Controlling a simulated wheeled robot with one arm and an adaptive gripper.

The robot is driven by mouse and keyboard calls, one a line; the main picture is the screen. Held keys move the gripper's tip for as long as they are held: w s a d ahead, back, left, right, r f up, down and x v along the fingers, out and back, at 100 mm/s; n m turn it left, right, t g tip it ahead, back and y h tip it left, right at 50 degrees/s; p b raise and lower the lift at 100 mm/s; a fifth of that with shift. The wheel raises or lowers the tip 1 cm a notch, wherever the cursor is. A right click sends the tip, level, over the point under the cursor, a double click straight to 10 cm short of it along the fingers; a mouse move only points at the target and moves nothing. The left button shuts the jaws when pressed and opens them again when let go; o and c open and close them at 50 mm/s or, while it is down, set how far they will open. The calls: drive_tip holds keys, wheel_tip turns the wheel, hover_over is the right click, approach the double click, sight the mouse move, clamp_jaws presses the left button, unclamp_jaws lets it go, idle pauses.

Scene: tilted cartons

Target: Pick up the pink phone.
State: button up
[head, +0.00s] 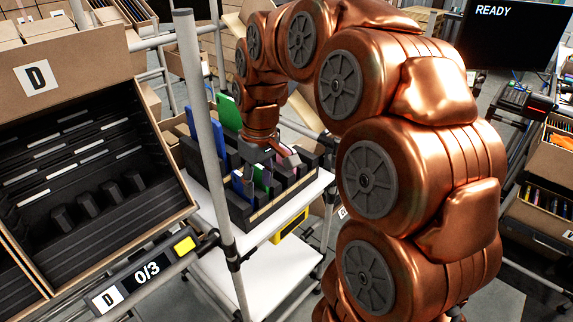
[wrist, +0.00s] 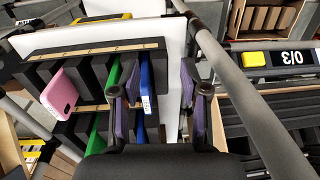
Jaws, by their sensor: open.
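The pink phone (wrist: 58,93) stands upright in a black slotted rack (wrist: 75,72), left of my gripper in the wrist view. Its camera corner shows at the top. My gripper (wrist: 157,102) is open above the rack, with a blue phone (wrist: 147,75) between its fingers' lines in the picture. I cannot tell whether a finger touches that phone. In the head view my gripper (head: 266,155) hangs over the rack (head: 240,213) and hides part of it.
Green phones (wrist: 114,72) stand in the rack between the pink and blue ones. The rack stands on a white shelf (head: 262,235). A grey pole (head: 212,130) rises close beside it. A carton marked D (head: 90,52), with empty black slots, is at the left.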

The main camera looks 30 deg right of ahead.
drive_tip(key=w+d, duration=0.8)
drive_tip(key=t+p, duration=0.1)
drive_tip(key=t, duration=0.1)
approach(287, 147)
drive_tip(key=x, duration=0.5)
drive_tip(key=shift+w+a+f, duration=0.1)
drive_tip(key=shift+w+a, duration=0.15)
drive_tip(key=shift+a, duration=0.05)
drive_tip(key=shift+d+f, duration=0.15)
drive_tip(key=shift+d, duration=0.05)
drive_tip(key=shift+g, duration=0.3)
drive_tip(key=shift+w+a+f+p, duration=0.15)
drive_tip(key=shift+f+p, duration=0.5)
drive_tip(key=shift+f, duration=0.45)
drive_tip(key=shift+w+d+f+p, duration=0.15)
drive_tip(key=shift+f+p, duration=0.45)
drive_tip(key=shift+f, duration=0.45)
drive_tip(key=shift+w+a+f+p, duration=0.15)
drive_tip(key=shift+f+p, duration=0.5)
drive_tip(key=shift+f, duration=0.45)
drive_tip(key=shift+w+f, duration=0.15)
drive_tip(key=shift+f, duration=0.35)
clamp_jaws()
